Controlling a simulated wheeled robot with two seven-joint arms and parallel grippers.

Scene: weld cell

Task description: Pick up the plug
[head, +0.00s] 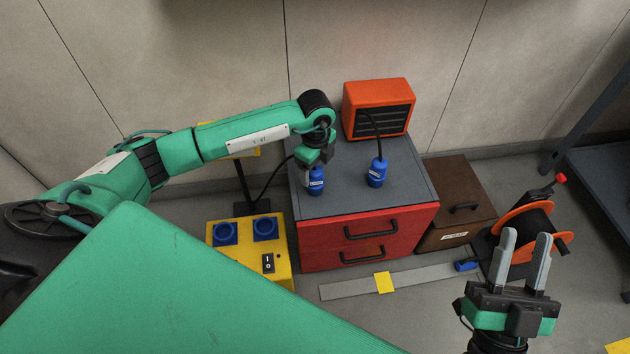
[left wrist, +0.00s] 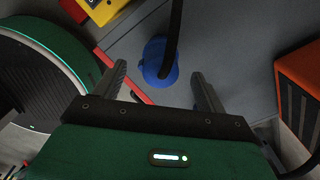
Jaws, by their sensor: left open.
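Two blue plugs stand on the grey top of the red drawer cabinet (head: 352,238). The left plug (head: 316,181) has a black cable running left; the right plug (head: 376,173) has a cable going up towards the orange heater. My left gripper (head: 315,163) is open, just above the left plug. In the left wrist view a blue plug (left wrist: 158,62) with its black cable shows between and beyond the spread fingers (left wrist: 159,76). Contact cannot be told. My right gripper (head: 526,243) is open and empty, over the floor at the right.
An orange heater (head: 379,108) stands on the cabinet's back. A yellow box (head: 248,252) with two blue sockets and a switch stands left. A brown case (head: 462,200), an orange reel (head: 520,228) and a blue connector (head: 466,265) are at the right.

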